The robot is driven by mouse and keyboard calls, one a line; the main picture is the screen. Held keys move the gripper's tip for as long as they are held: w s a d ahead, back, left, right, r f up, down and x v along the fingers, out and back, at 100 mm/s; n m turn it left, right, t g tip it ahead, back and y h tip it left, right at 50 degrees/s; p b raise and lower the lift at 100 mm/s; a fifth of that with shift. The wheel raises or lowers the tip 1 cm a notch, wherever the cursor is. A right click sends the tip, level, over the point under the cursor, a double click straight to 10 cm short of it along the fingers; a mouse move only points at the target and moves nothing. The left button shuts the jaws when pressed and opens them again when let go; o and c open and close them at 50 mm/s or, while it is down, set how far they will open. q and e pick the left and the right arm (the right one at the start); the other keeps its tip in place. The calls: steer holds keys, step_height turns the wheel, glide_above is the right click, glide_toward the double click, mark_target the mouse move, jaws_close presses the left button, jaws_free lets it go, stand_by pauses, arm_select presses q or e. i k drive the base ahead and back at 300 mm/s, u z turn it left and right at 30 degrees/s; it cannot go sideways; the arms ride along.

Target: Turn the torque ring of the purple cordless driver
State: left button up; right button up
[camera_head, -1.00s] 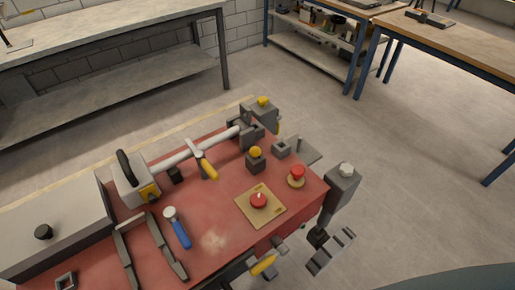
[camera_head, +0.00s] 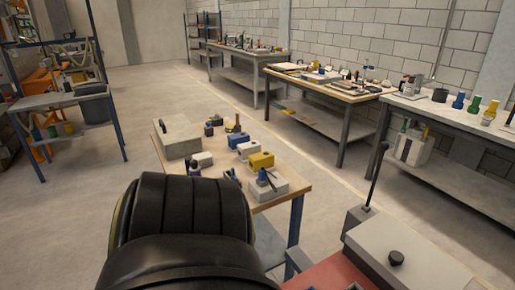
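I cannot make out the purple cordless driver for certain. A small wooden-topped table (camera_head: 297,185) in the middle carries several small tools and blocks, too small to name surely. A small dark item (camera_head: 208,130) stands near the table's back. Part of the table's near left side is hidden. Neither of my grippers shows in the head view.
A red-topped bench (camera_head: 335,275) with a grey box (camera_head: 405,255) is close at the lower right. Long workbenches (camera_head: 330,92) with tools line the right wall. A blue-framed rack (camera_head: 100,105) stands at the left. The floor (camera_head: 150,85) between is clear.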

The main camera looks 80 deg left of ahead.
mark_target(194, 163)
steer(key=u, duration=0.05)
steer(key=k, duration=0.65)
steer(key=u, duration=2.9)
steer(key=k, duration=0.55)
steer(key=u, duration=0.9)
steer(key=i, duration=1.6)
steer(key=z, duration=1.1)
